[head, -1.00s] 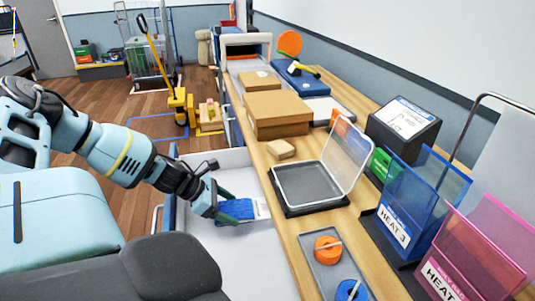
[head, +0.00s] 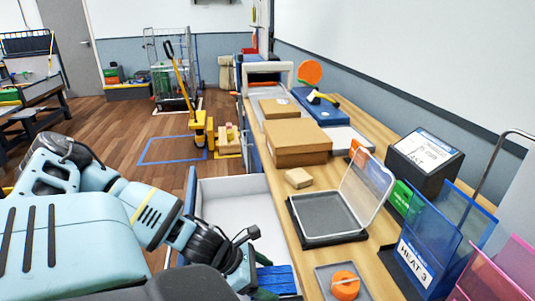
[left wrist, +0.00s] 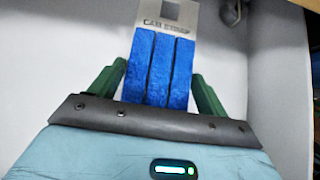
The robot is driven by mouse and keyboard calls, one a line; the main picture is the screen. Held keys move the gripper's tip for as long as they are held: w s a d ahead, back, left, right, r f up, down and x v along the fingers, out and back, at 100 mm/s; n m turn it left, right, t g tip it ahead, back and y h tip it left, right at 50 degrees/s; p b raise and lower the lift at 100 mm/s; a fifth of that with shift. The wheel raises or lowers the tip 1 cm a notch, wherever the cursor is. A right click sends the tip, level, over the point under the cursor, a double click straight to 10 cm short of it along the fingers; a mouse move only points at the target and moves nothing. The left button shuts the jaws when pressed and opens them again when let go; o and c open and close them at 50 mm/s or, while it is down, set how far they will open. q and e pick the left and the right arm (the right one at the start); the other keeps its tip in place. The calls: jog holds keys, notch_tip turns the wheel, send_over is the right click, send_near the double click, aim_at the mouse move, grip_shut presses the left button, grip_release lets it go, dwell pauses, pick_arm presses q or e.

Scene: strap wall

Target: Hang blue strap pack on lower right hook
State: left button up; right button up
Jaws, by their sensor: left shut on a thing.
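The blue strap pack (left wrist: 157,72) has several blue strips under a pale header card with a square hole and printed text. My left gripper (left wrist: 155,80) has its green fingers on both sides of the pack and is shut on it. In the head view the blue strap pack (head: 277,279) shows at the bottom edge, partly hidden by my left gripper (head: 262,285). The pack is over or in a white-lined drawer (head: 235,203) beside the bench. The lower right hook is not in view. My right gripper is not in view.
The wooden bench (head: 285,220) holds an open clear-lidded case (head: 330,213), cardboard boxes (head: 296,142), a blue bin labelled HEAT 3 (head: 425,250), and an orange roll (head: 345,285) on a grey tray. Open wooden floor lies beyond the drawer.

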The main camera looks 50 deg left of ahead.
pick_arm(q)
jog(key=f, duration=0.1)
jog(key=f+b, duration=0.1)
jog(key=f, duration=0.1)
jog(key=shift+s+d, duration=0.1)
jog(key=shift+d, duration=0.25)
jog(key=shift+f, duration=0.25)
jog(key=o, duration=1)
